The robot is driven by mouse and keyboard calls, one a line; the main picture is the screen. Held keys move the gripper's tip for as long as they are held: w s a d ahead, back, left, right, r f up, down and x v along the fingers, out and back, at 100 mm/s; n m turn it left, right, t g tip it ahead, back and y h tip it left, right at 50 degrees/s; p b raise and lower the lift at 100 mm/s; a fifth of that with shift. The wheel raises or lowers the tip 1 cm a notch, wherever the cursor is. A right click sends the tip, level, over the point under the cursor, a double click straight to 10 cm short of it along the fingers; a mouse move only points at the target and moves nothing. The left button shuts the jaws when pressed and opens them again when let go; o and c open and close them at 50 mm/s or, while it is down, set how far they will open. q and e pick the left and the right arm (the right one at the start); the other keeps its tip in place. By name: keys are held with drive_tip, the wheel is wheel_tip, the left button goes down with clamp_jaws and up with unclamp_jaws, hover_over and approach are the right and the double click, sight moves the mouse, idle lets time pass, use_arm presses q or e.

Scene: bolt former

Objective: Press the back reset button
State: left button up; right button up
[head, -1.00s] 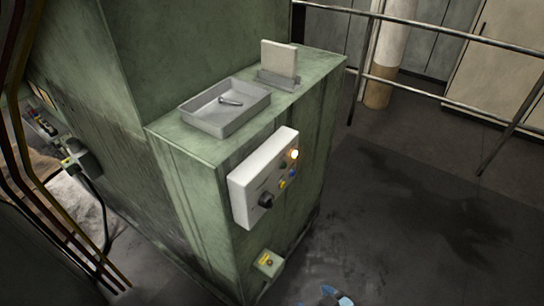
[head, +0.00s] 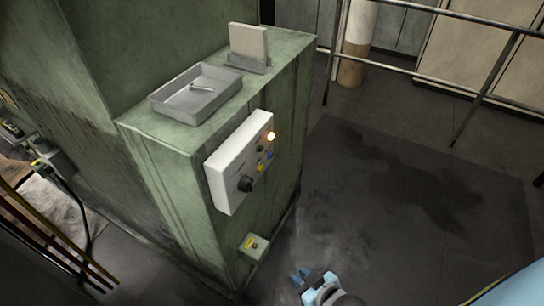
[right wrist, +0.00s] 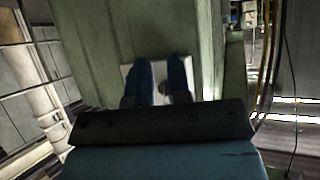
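I cannot tell which button is the back reset button. My right gripper (head: 301,275) is low, right of the small box and apart from it. In the right wrist view its two blue fingers (right wrist: 162,82) are apart, with a pale plate and dark round part beyond them. My left gripper is out of view.
A grey tray (head: 160,108) with a small metal part and an upright plate (head: 248,42) sit on the cabinet top. A metal railing (head: 440,92) runs behind. Pipes (head: 50,232) and a cable are at left. The floor (head: 390,200) on the right is clear.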

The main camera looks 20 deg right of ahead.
clamp_jaws()
idle(1.3)
